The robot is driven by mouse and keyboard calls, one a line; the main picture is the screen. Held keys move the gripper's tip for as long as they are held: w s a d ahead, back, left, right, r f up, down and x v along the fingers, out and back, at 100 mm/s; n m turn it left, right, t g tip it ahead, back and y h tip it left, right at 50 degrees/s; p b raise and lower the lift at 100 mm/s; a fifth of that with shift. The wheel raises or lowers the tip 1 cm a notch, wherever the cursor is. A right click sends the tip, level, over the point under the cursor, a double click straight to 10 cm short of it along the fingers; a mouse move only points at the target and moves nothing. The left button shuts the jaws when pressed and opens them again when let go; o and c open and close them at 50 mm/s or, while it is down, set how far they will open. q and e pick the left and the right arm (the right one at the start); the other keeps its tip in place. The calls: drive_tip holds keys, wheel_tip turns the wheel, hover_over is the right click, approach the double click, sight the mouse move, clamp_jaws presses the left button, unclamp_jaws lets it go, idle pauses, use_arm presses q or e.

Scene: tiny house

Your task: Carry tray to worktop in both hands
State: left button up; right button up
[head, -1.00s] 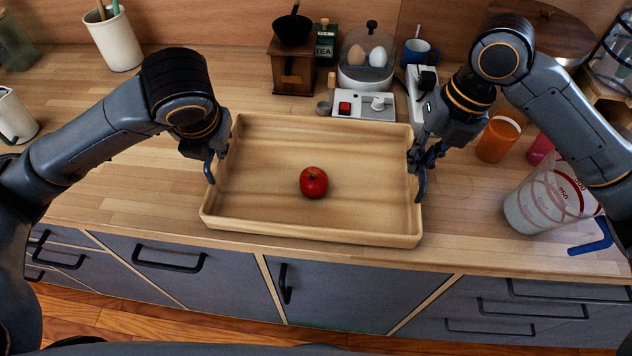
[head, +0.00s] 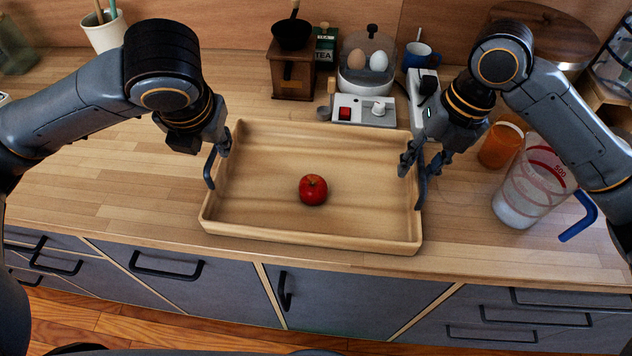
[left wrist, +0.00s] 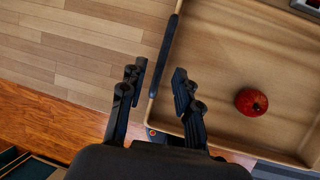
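The wooden tray (head: 240,225) sits on the worktop (head: 110,185), with a red apple (head: 313,189) lying near its middle. The tray has a dark left handle (head: 209,167) and a dark right handle (head: 421,187). My left gripper (head: 208,145) is at the left handle. In the left wrist view my left gripper (left wrist: 160,75) has its fingers apart, with the left handle (left wrist: 166,50) running between them; contact is not clear. My right gripper (head: 421,162) has its fingers spread either side of the right handle and holds nothing visible.
Behind the tray are a grinder (head: 292,75), an egg cooker (head: 367,65) and a switch box (head: 362,110). An orange cup (head: 498,145) and a measuring jug (head: 532,185) stand right of my right gripper. The worktop left of the tray is clear.

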use_arm(q)
drive_tip(key=v, duration=0.6)
drive_tip(key=shift+s+r, duration=0.2)
drive_tip(key=shift+r, duration=0.15)
use_arm(e)
wheel_tip(320, 180, up, 12)
drive_tip(key=d, duration=0.2)
drive_tip(key=shift+d, duration=0.2)
use_arm(q)
drive_tip(key=shift+r, duration=0.1)
